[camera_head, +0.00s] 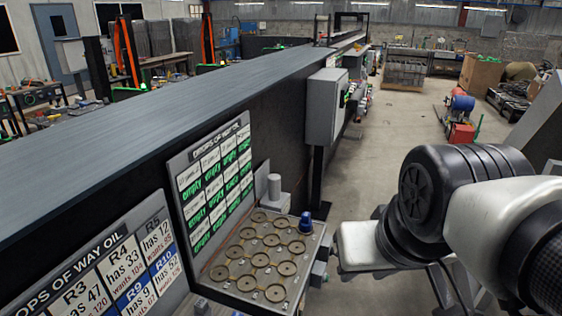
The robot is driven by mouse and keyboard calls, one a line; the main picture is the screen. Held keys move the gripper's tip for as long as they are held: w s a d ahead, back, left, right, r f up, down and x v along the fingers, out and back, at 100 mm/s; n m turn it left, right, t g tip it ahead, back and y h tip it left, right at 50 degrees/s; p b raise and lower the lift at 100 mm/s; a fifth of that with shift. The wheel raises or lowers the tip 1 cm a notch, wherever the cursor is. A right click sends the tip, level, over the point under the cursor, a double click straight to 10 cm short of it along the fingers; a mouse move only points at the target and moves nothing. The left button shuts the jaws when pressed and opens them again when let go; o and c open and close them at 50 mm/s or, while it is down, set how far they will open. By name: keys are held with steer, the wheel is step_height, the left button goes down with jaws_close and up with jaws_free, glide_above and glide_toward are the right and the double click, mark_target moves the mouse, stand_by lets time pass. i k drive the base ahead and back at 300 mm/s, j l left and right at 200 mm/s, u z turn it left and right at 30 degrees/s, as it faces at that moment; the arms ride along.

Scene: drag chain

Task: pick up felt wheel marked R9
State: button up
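Several round discs with brownish rings, which look like the felt wheels, sit in rows on a metal tray (212,276) low in the middle of the view. One disc (268,267) is near the middle of the rows. I cannot read any mark on the discs, so I cannot tell which is R9. A board at lower left has a blue cell (136,296) reading R9. My arm comes in from the right, and a pale link of it is just right of the tray. My gripper's fingers do not show.
A blue-topped knob (305,222) and a grey cylinder (274,187) stand at the tray's far side. A sign board (212,185) with green "empty" notes rises behind its left edge. A long dark beam (150,95) runs behind. Open floor (395,130) lies beyond, to the right.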

mark_target(304, 223)
steer(key=i+l+u, duration=0.1)
steer(key=i+l, duration=0.35)
steer(key=l, duration=0.15)
steer(key=i+l+u, duration=0.25)
steer(key=i+l, duration=0.2)
steer(key=l, duration=0.2)
steer(key=i+l, duration=0.2)
steer(key=l, duration=0.15)
steer(key=i+l+u, duration=0.15)
steer(key=l, duration=0.2)
steer(key=i+l, duration=0.25)
steer(key=l+u, duration=0.05)
steer(key=l, duration=0.05)
